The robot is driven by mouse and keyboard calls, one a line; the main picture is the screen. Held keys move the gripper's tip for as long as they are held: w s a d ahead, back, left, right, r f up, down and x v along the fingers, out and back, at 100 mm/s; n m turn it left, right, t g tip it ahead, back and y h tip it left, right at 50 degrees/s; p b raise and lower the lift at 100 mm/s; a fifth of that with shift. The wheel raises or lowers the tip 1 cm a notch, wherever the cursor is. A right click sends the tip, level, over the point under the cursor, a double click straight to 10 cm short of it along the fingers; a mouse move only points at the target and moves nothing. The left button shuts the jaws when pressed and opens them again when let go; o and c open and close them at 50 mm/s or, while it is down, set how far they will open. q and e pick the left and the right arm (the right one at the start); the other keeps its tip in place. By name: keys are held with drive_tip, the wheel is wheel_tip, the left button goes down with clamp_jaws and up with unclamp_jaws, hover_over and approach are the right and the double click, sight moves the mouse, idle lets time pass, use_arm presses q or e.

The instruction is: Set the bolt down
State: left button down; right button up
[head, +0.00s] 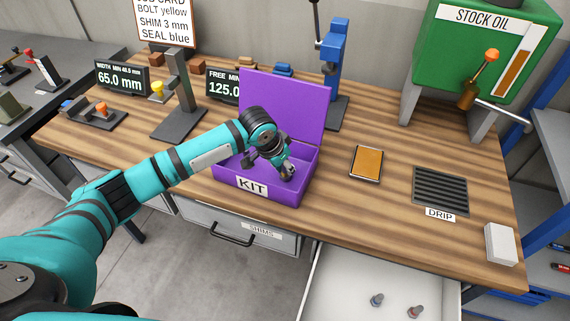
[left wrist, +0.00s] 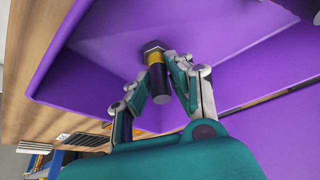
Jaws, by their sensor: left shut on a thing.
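My left gripper (head: 280,165) reaches over the open purple KIT box (head: 289,197), its fingers down inside the box's opening. In the left wrist view, the left gripper (left wrist: 163,66) is shut on a bolt (left wrist: 158,82) with a dark hex head, a yellow band and a dark shank. Purple box walls (left wrist: 225,30) surround the bolt in that view. I cannot tell whether the bolt touches the box floor. In the head view the gripper mostly hides the bolt. My right gripper is in neither view.
The purple lid stands open behind the box. An open drawer (head: 345,285) at the front holds two bolts. An orange-faced pad (head: 367,163), a drip grate (head: 440,190) and a white block (head: 500,243) lie to the right. A blue press (head: 333,60) stands behind.

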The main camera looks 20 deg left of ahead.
use_arm(q)
drive_tip(key=c, duration=1.6)
unclamp_jaws()
drive_tip(key=shift+f, duration=0.15)
drive_tip(key=o, duration=0.4)
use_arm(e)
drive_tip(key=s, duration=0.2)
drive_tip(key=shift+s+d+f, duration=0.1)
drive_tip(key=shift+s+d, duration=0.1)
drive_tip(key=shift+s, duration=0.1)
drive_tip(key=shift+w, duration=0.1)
use_arm(q)
drive_tip(key=shift+r, duration=0.35)
drive_tip(key=b+v, duration=0.1)
drive_tip(key=v, duration=1)
drive_tip(key=shift+s+a+r+b, duration=0.1)
drive_tip(key=shift+s+r+b, duration=0.1)
drive_tip(key=shift+r+b, duration=0.1)
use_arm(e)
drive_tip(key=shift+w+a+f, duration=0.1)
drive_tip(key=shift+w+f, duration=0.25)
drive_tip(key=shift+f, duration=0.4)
